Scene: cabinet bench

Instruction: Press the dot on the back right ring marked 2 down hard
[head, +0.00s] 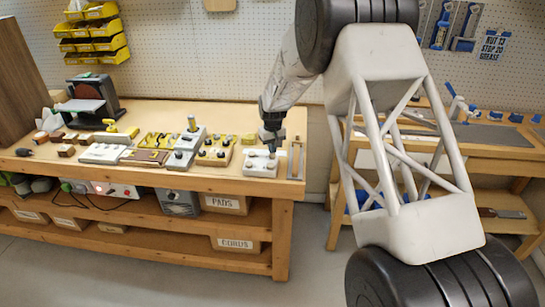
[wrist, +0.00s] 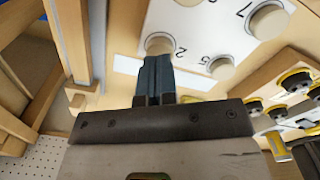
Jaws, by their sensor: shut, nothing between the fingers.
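The white panel (head: 259,170) with several round buttons sits near the right end of the bench. In the wrist view its pale round button (wrist: 159,44) has a printed 2 beside it. My gripper (wrist: 155,62) is shut and empty, with its blue-grey fingertips right at the edge of that button, covering part of it. I cannot tell whether they touch. In the head view my gripper (head: 271,148) points down over the back right of the panel. The button marked 2 is mostly hidden there. A button marked 5 (wrist: 222,68) and one marked 7 (wrist: 268,20) lie apart from the fingers.
A metal rail strip (head: 296,161) lies just right of the panel. A wooden board with dark knobs (head: 215,152) and a grey block with a tall knob (head: 192,124) stand to the left. The bench's front edge is close below the panel.

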